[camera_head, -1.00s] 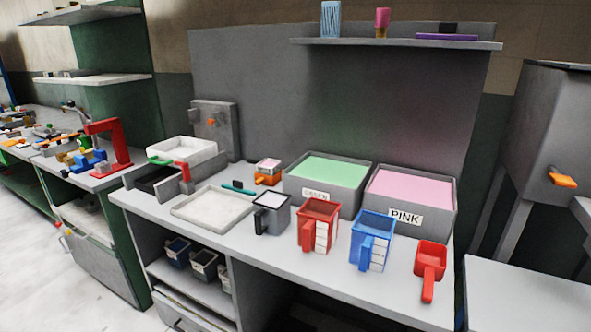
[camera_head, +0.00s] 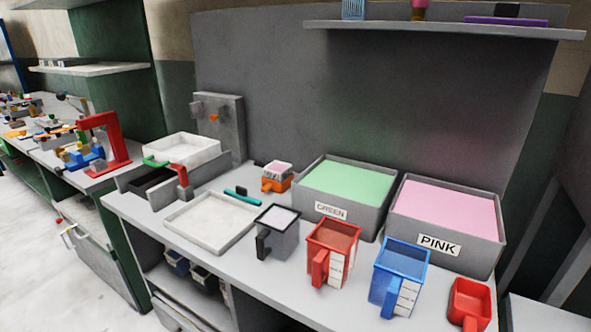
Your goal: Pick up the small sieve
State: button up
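I cannot tell for certain which thing is the small sieve. A small orange-handled piece with a pale pink-and-white top (camera_head: 277,176) stands at the back of the bench, left of the green bin. A grey square cup with a black handle and white top (camera_head: 279,230) stands in front of it. A small red open scoop (camera_head: 469,303) lies at the right end, its handle toward me. My gripper is in no frame.
Red (camera_head: 333,250) and blue (camera_head: 400,276) handled jugs stand along the front. Behind are the GREEN bin (camera_head: 331,209) and PINK bin (camera_head: 438,244). A shallow white tray (camera_head: 210,221) lies left. A shelf (camera_head: 440,29) overhangs the back.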

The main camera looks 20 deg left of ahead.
aim_at(271, 174)
jog(key=i+j+z, duration=0.1)
jog(key=j, duration=0.5)
jog(key=i+j+z, duration=0.1)
jog(key=j, duration=0.55)
jog(key=i+j+z, duration=0.1)
jog(key=j, duration=0.5)
jog(key=i+j+z, duration=0.1)
jog(key=j, duration=0.55)
